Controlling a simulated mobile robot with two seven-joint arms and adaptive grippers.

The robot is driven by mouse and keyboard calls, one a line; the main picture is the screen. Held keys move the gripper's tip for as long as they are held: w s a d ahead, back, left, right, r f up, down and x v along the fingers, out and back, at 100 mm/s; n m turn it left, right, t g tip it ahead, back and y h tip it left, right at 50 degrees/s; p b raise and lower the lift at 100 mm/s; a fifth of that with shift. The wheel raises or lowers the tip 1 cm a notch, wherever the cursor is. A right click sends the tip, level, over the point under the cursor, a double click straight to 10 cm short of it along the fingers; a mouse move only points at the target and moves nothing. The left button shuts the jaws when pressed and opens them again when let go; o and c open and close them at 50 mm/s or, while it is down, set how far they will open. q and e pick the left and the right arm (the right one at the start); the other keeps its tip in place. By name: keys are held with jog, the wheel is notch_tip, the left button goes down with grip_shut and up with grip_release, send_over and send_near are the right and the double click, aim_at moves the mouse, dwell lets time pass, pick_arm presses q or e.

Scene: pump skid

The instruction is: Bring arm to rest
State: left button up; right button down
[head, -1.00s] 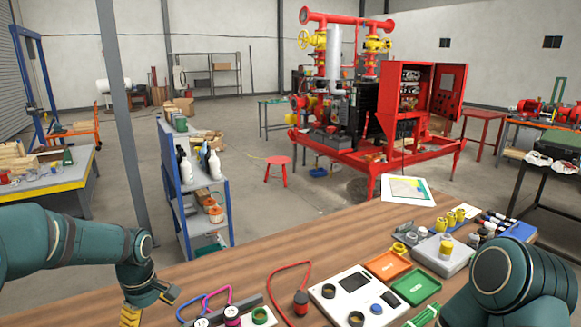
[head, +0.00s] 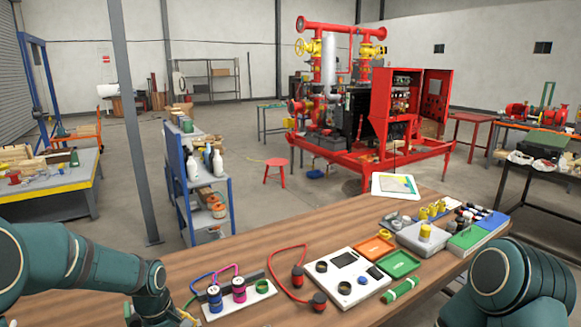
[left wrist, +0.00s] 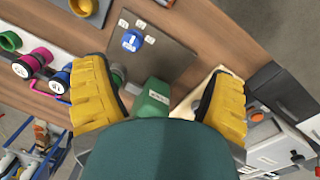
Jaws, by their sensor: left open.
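My left arm (head: 85,270) comes in from the left in the head view, over the bench's near left corner. Its gripper is mostly cut off by the lower edge there. In the left wrist view my left gripper (left wrist: 160,88) has its two yellow fingers wide apart. A green labelled block (left wrist: 154,98) shows between them, apart from both; I cannot tell its depth. Beyond the fingers lies a grey plate (left wrist: 165,62) with a blue labelled part (left wrist: 132,40). My right arm (head: 515,280) shows bent at the lower right; its gripper is out of view.
The wooden bench (head: 250,245) holds a rack with blue and pink cabled plugs (head: 239,290), a white panel (head: 340,292), orange (head: 373,250) and green (head: 398,265) trays, and a grey box (head: 408,238). A blue shelf cart (head: 180,190) stands beyond. Bare wood lies behind the plugs.

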pick_arm(q)
jog(key=d+f+m, duration=0.1)
jog(key=d+f, duration=0.1)
jog(key=f, duration=0.1)
jog(key=d+f+m+b, duration=0.1)
jog(key=d+f, duration=0.1)
jog(key=f, duration=0.2)
jog(key=d+f+h+b, duration=0.1)
jog(key=d+f, duration=0.1)
jog(key=f, duration=0.2)
jog(key=shift+s+f+m, duration=0.2)
jog(key=shift+s+m, duration=0.15)
jog(key=shift+m, duration=0.05)
jog(key=s+d+f+m+t+h+b, duration=0.1)
jog(key=s+d+f+m+b, duration=0.4)
jog(key=s+d+f, duration=0.6)
jog(key=s+f+m+h, duration=0.1)
jog(key=s+f, duration=0.2)
jog(key=f, duration=0.1)
jog(key=shift+s+b, duration=0.3)
jog(key=shift+s, duration=0.05)
pick_arm(e)
notch_tip(320, 180, down, 9)
jog(key=shift+s+a+f+g, duration=0.15)
jog(key=shift+a+g, duration=0.15)
